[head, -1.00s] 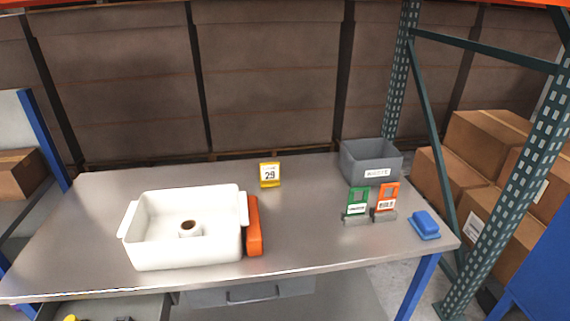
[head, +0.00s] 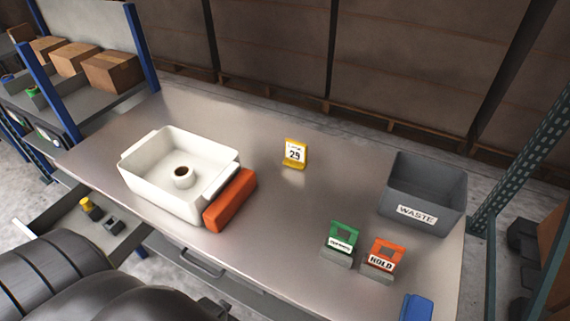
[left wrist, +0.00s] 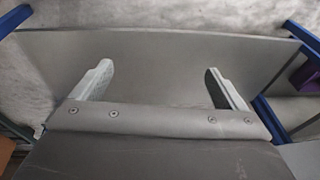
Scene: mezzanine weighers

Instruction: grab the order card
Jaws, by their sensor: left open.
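A small yellow stand with a white card reading 29 (head: 295,153) stands upright near the back middle of the steel table; its smaller print is unreadable. A green card (head: 342,238) and an orange card marked HOLD (head: 384,255) stand in grey holders at the front right. I cannot tell by label which is the order card. My left gripper (left wrist: 162,82) is open and empty in the left wrist view, over a bare grey surface. In the head view my left arm fills the bottom left corner, well short of the cards. My right gripper is not in view.
A white basin (head: 162,190) with a cup-like piece inside sits at the table's left, an orange block (head: 230,201) against its right side. A grey WASTE bin (head: 423,190) stands at right, a blue object (head: 416,308) at the front right. The table's middle is clear.

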